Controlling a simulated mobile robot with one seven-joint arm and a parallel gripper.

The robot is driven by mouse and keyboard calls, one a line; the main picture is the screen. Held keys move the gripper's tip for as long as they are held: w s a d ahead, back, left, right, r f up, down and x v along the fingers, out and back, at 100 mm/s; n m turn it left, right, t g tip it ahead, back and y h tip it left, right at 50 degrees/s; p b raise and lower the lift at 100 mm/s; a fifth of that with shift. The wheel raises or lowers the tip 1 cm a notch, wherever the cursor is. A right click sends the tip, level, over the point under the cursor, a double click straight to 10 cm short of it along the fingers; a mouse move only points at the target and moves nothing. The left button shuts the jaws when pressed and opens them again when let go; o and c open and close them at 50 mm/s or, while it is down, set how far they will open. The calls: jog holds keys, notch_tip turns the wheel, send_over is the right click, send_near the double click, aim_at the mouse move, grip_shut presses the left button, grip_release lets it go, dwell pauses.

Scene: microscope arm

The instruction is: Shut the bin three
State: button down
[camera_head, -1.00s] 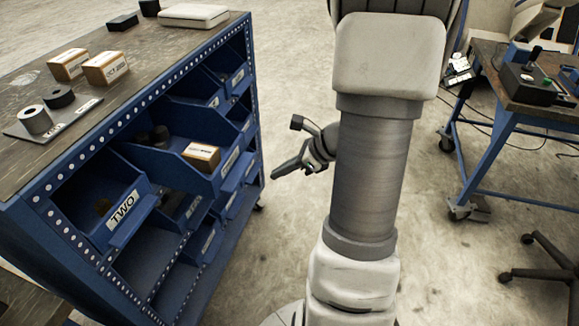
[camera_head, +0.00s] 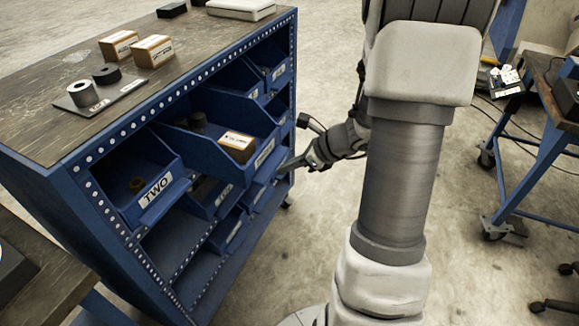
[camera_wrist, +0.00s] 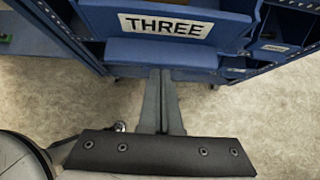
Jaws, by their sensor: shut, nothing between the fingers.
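Bin three (camera_head: 225,155) is a blue bin pulled out of the blue rack, holding a light wooden box and dark round parts. Its front label reads THREE in the wrist view (camera_wrist: 166,26), with a blue front lip just below it. My gripper (camera_head: 284,168) is shut and empty, just in front of the bin's front at its right end. In the wrist view my closed fingers (camera_wrist: 160,72) point at the lip below the label. I cannot tell whether the tips touch it.
Bin two (camera_head: 140,180) sits left of bin three in the rack. Other bins lie below and behind. Rings and small boxes stand on the rack top (camera_head: 60,130). A blue-legged table (camera_head: 530,165) stands at the right. The floor (camera_head: 290,255) before the rack is clear.

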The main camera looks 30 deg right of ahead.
jog(key=w+a, duration=0.3)
jog(key=w, duration=0.1)
jog(key=w+a, duration=0.3)
jog(key=w, duration=0.1)
jog(key=w+a, duration=0.3)
jog(key=w, duration=0.1)
jog(key=shift+w+a+p, duration=0.2)
jog(key=shift+a+p, duration=0.2)
jog(key=shift+w+a+r, duration=0.1)
jog(key=shift+w+a, duration=0.15)
jog(key=shift+w, duration=0.05)
jog(key=shift+w+a, duration=0.1)
